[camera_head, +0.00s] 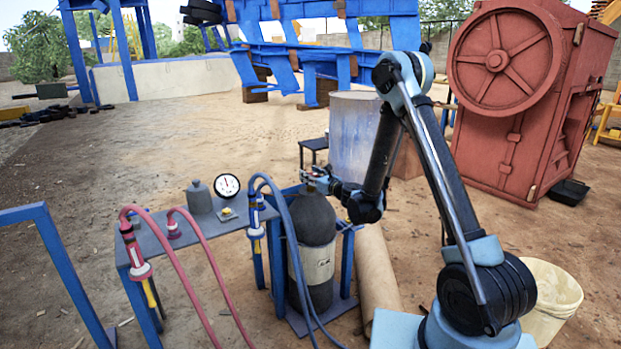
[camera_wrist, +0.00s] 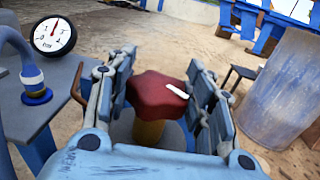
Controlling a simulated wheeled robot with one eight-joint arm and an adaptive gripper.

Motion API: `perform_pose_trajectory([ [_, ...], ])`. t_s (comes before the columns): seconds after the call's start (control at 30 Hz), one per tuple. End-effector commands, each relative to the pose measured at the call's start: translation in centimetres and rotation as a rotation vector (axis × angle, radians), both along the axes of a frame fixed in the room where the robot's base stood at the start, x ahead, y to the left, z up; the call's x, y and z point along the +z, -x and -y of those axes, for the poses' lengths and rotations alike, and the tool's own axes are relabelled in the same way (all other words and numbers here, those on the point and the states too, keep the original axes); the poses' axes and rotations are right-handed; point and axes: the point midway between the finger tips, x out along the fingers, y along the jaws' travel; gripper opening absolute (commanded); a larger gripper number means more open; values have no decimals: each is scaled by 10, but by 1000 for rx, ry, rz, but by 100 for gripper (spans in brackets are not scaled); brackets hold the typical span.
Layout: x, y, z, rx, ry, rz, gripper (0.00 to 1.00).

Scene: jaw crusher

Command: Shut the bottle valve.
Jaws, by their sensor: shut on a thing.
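A dark gas bottle (camera_head: 314,230) with a pale label stands upright in a blue frame beside the grey bench. Its red valve handwheel (camera_wrist: 158,95), with a white mark on its right side, sits on a yellowish stem in the wrist view. My gripper (camera_wrist: 162,90) is around the handwheel, with one finger on each side, and is shut on it. In the head view my gripper (camera_head: 318,180) is at the top of the bottle and mostly hides the valve there.
A grey bench (camera_head: 160,236) carries a round gauge (camera_head: 227,185), a small grey weight and hoses. Blue hoses run down in front of the bottle. A grey drum (camera_head: 353,130) and a small dark stool (camera_head: 313,146) stand behind. A pale bucket (camera_head: 553,300) stands at right.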

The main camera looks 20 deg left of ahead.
Motion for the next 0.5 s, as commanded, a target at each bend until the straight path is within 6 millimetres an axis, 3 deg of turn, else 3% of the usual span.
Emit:
perform_pose_trajectory([
  [0.5,0,0,-2,-436,-1,2,24],
])
